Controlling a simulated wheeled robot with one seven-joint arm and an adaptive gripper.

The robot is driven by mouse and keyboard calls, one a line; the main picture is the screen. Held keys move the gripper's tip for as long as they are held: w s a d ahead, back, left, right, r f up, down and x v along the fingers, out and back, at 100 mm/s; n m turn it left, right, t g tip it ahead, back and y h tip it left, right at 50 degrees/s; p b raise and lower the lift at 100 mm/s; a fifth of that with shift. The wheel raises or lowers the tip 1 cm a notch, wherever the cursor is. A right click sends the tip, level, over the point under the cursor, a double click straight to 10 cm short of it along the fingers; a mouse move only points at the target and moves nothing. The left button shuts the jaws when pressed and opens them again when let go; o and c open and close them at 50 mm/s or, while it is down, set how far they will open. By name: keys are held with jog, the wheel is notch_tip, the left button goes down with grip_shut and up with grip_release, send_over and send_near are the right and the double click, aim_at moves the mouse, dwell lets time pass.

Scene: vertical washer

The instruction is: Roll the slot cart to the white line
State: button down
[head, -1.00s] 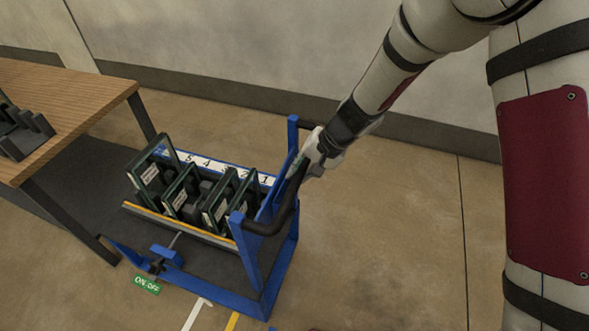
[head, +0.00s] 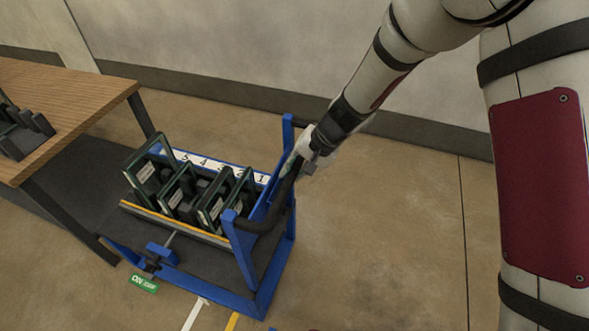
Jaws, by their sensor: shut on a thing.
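The blue slot cart (head: 262,303) stands on the floor just right of the wooden table. Several dark green framed panels (head: 148,173) stand in its numbered slots, behind a yellow-edged rail. My gripper (head: 299,163) is shut on the cart's black handle (head: 283,206) at the cart's right side; the fingertips are partly hidden by the handle and wrist. A white line (head: 194,315) lies on the floor at the bottom of the head view, just in front of the cart's front edge. A yellow line (head: 231,321) runs beside it.
A wooden table (head: 75,95) with dark holders (head: 22,135) on it stands close at the left, its leg near the cart. A green ON/OFF label (head: 144,284) is at the cart's front left. The grey wall (head: 230,45) runs behind. Floor at the right is clear.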

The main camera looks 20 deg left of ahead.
jog(key=a, duration=0.6)
jog(key=shift+w+b, duration=0.15)
jog(key=shift+b, duration=0.2)
dwell(0.7)
jog(key=shift+d, duration=0.1)
jog(key=c, duration=1.2)
grip_release()
jog(key=shift+r, duration=0.1)
jog(key=shift+p+v, duration=2)
jog(key=shift+v, duration=3.05)
